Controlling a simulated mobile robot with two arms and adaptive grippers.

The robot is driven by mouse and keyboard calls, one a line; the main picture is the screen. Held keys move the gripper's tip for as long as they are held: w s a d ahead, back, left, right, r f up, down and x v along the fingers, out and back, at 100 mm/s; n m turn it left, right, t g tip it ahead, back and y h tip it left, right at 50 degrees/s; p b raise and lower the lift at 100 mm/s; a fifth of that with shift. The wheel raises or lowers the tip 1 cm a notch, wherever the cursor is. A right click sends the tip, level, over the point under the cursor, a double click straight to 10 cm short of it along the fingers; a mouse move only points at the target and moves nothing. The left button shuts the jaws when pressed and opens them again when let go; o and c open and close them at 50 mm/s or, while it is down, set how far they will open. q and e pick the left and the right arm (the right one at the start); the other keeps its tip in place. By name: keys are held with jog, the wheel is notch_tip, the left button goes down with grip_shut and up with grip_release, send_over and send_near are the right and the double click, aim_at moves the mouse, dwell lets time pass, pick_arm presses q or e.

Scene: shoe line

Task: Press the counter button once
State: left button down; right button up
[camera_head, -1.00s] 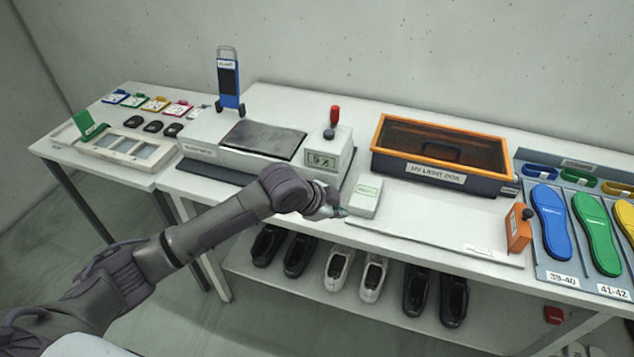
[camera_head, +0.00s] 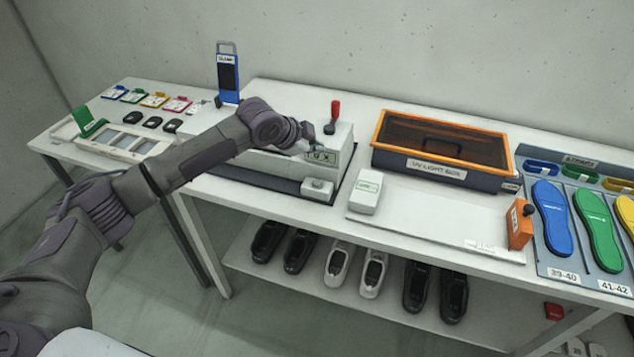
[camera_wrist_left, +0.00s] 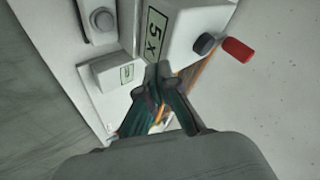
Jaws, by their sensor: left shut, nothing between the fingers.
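A small box with a round grey button (camera_head: 318,185) sits at the front of the white press machine. The button also shows at the upper left of the left wrist view (camera_wrist_left: 103,20). A display (camera_head: 325,156) is on the machine's front, partly behind my gripper in the head view; it also shows in the left wrist view (camera_wrist_left: 155,35). My left gripper (camera_head: 314,148) is shut and empty, close in front of the display, above and behind the button and apart from it. I cannot tell whether it touches the machine. My right gripper is in neither view.
A white box with a green label (camera_head: 367,191) stands right of the button. A lever with a red knob (camera_head: 335,110) rises from the machine. An orange-rimmed UV light box (camera_head: 440,145) stands behind. The white board (camera_head: 430,221) is mostly clear.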

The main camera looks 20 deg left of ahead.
pick_arm(q)
jog(key=b, duration=0.7)
send_over(317, 183)
notch_tip(317, 183, down, 6)
jog(key=shift+a+f, duration=0.15)
jog(key=shift+f, duration=1.1)
jog(key=shift+s+f, duration=0.1)
jog(key=shift+f, duration=0.1)
jog(key=shift+f, duration=0.2)
jog(key=shift+f, duration=0.6)
dwell(0.4)
dwell(0.4)
jog(key=shift+r+p, duration=0.95)
jog(key=shift+p, duration=0.15)
